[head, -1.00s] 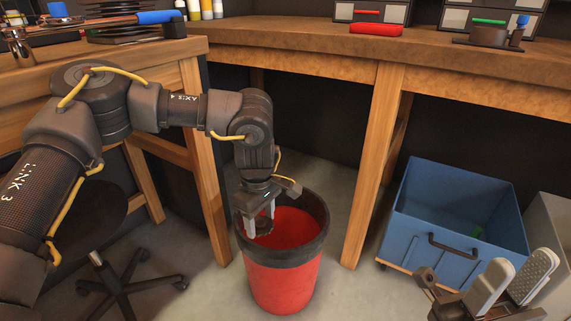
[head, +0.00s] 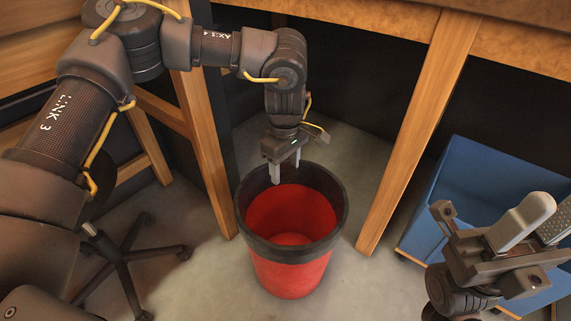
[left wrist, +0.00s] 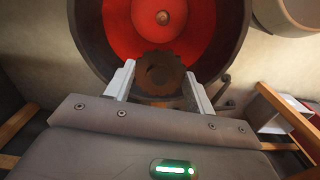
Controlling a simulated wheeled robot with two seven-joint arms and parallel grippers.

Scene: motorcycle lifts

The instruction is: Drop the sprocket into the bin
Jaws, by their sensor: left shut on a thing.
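The sprocket (left wrist: 160,74) is a dark brown toothed disc between the fingertips of my left gripper (left wrist: 155,82) in the left wrist view. The left gripper is shut on it. In the head view my left gripper (head: 286,168) points down at the back rim of the bin; I cannot make out the sprocket there. The bin (head: 288,275) is a red bucket with a black rim, upright on the floor. In the left wrist view its red inside (left wrist: 115,25) lies beyond the sprocket. My right gripper (head: 543,228) is at the right edge, its fingers apart and empty.
A wooden workbench leg (head: 412,130) stands right of the bin, another (head: 208,150) behind left. A blue crate (head: 480,175) is at the right, partly behind my right arm. A black chair base (head: 125,255) stands at the left. Floor in front of the bin is clear.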

